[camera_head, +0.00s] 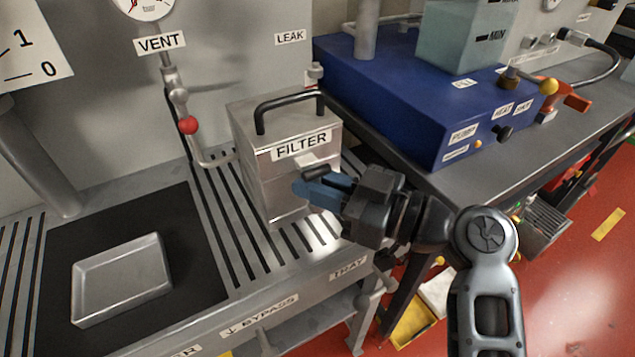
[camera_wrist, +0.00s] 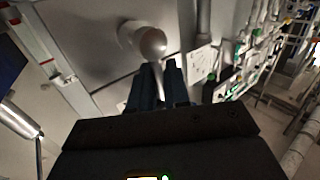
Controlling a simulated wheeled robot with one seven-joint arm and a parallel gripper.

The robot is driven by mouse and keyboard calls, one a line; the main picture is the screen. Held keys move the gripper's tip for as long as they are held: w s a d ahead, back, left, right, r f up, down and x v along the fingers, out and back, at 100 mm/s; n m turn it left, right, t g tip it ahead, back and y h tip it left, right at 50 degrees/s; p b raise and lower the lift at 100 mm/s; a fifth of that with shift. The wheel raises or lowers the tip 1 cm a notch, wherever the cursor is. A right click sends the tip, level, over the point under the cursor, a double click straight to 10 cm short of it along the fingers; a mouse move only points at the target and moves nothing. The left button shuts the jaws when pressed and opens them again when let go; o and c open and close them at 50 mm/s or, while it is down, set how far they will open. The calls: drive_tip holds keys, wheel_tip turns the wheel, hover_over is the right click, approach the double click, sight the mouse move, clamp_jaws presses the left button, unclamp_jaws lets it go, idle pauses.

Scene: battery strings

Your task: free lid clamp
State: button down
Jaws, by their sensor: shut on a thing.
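The metal filter box (camera_head: 265,165) stands on the slatted bench, with a black handle on its closed lid. Its lid clamp (camera_head: 308,160) is a small pale piece on the front face under the FILTER label, partly hidden by my gripper. My gripper (camera_head: 312,190) reaches in from the right with its blue fingers at the box front. In the wrist view a pale lever with a rounded end (camera_wrist: 152,44) runs down between the dark fingers of my gripper (camera_wrist: 158,85). The gripper is shut on this lever, which appears to be the clamp's.
A shallow metal tray (camera_head: 122,280) lies on a black mat at the left. A vent valve with a red knob (camera_head: 188,125) stands left of the box. A blue pump unit (camera_head: 390,100) is close behind and right. Open slatted surface lies between mat and box.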

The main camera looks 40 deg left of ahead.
drive_tip(key=shift+f, duration=0.15)
drive_tip(key=n+b, duration=0.1)
drive_tip(key=b, duration=0.1)
drive_tip(key=s+n+h+b, duration=0.1)
drive_tip(key=n+t+h+b, duration=0.1)
drive_tip(key=b, duration=0.1)
drive_tip(key=shift+s+a+f+n+b, duration=0.25)
drive_tip(key=shift+n+b, duration=0.05)
drive_tip(key=shift+b, duration=0.05)
drive_tip(key=n+b, duration=0.1)
drive_tip(key=n+t+h+b, duration=0.1)
drive_tip(key=s+f+t+h+b, duration=0.1)
drive_tip(key=shift+s+a+n, duration=0.1)
drive_tip(key=shift+a+n, duration=0.15)
drive_tip(key=shift+n, duration=0.15)
drive_tip(key=n+t+h+b, duration=0.1)
drive_tip(key=f+n+t+b, duration=0.1)
drive_tip(key=b, duration=0.1)
drive_tip(key=shift+s+a+f+n+h, duration=0.1)
drive_tip(key=shift+s+a+n+h, duration=0.05)
drive_tip(key=shift+s+n+h, duration=0.2)
drive_tip(key=shift+s+f+n+t+h+b, duration=0.1)
drive_tip(key=shift+f+n+t+h+b, duration=0.25)
drive_tip(key=shift+n+t+b, duration=0.25)
drive_tip(key=shift+s+f+n+t+h+b, duration=0.1)
drive_tip(key=shift+f+n+t+h+b, duration=0.25)
drive_tip(key=shift+t, duration=0.35)
